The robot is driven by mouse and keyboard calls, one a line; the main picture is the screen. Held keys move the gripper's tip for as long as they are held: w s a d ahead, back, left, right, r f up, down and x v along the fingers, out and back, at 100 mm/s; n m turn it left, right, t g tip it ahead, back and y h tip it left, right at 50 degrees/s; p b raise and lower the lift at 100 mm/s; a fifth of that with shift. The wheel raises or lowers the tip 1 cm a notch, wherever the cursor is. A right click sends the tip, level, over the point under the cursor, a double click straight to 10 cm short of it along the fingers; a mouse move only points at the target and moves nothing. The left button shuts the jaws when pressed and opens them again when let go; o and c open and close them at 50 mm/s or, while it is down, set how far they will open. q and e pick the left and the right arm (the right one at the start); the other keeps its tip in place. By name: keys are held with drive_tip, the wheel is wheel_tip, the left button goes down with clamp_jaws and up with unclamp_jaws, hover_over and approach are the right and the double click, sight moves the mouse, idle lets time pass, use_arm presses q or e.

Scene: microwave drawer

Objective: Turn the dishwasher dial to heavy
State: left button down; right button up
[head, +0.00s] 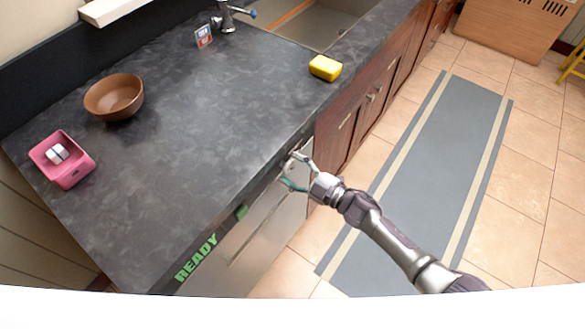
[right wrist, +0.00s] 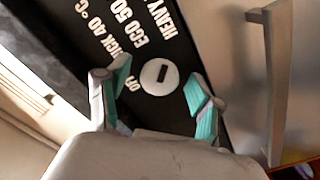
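The dishwasher (head: 278,228) has a silver front under the counter edge. In the right wrist view its black control panel (right wrist: 62,22) carries white labels reading OFF, QUICK 40 °C, ECO 50 and HEAVY, partly cut off. The round white dial (right wrist: 149,82) has a short dark slot, roughly upright in the picture. Which label it marks I cannot tell. My right gripper (right wrist: 158,78) is open, its two teal-padded fingers on either side of the dial with gaps visible. In the head view my right gripper (head: 297,171) is at the dishwasher's upper front and hides the dial. My left gripper is not in view.
A bar handle (right wrist: 280,85) stands out beside the panel. Green READY text (head: 196,258) shows at the front. On the counter (head: 215,120) are a brown bowl (head: 114,97), a pink holder (head: 72,172) and a yellow sponge (head: 325,68). A grey mat (head: 440,150) covers the floor.

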drive_tip(key=shift+s+d, duration=0.15)
drive_tip(key=v, duration=1.1)
drive_tip(key=shift+s+d, duration=0.15)
drive_tip(key=shift+d, duration=0.1)
